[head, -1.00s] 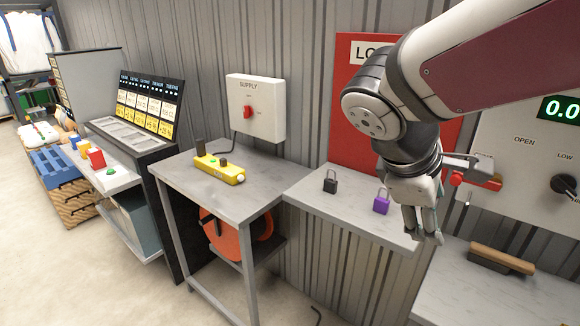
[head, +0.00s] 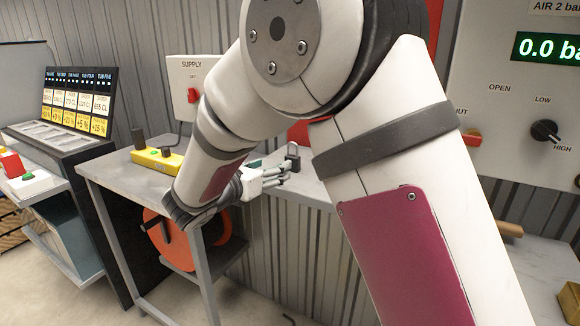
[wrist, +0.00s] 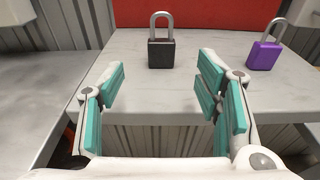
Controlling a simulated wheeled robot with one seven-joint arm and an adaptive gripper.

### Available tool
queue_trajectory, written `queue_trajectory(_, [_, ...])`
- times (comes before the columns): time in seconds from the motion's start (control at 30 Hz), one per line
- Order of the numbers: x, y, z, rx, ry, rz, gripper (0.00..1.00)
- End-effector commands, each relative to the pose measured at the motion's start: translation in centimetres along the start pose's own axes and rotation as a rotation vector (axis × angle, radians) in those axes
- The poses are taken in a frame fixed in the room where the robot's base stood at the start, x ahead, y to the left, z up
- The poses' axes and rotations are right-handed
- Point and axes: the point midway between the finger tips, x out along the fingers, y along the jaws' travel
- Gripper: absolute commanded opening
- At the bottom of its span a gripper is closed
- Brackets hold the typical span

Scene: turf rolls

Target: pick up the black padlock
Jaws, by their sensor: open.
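The black padlock (wrist: 161,52) stands upright on the small grey shelf (wrist: 136,84) in the wrist view, its steel shackle up. In the head view the padlock (head: 293,158) shows just past my fingertips. My gripper (wrist: 162,90) is open and empty, with teal pads on both sides. The padlock lies ahead of the gap between the fingers, apart from them, close to the middle. In the head view my gripper (head: 283,172) points right toward the padlock, level with the shelf. My arm hides much of the shelf there.
A purple padlock (wrist: 264,54) stands on the same shelf, right of the black one. A red board (wrist: 205,14) is behind them. A workbench (head: 125,172) with a yellow control box (head: 157,160) is at left. A control panel (head: 515,100) is at right.

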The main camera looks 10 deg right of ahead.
Motion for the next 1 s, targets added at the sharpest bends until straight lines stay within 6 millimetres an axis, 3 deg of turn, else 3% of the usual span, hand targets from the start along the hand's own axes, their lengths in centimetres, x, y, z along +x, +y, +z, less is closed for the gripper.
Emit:
queue_trajectory(0.1, [2.5,-0.1,-0.1,0.001,0.001,-0.005,0.58])
queue_trajectory(0.3, [5.6,-0.1,-0.1,0.003,0.003,-0.004,0.58])
queue_trajectory(0.57, [7.0,-0.2,-0.2,0.002,0.003,-0.003,0.58])
queue_trajectory(0.9, [11.3,-0.3,-0.6,0.002,0.003,-0.004,0.58])
queue_trajectory(1.0, [11.8,-0.3,-0.5,0.003,0.002,-0.003,0.58])
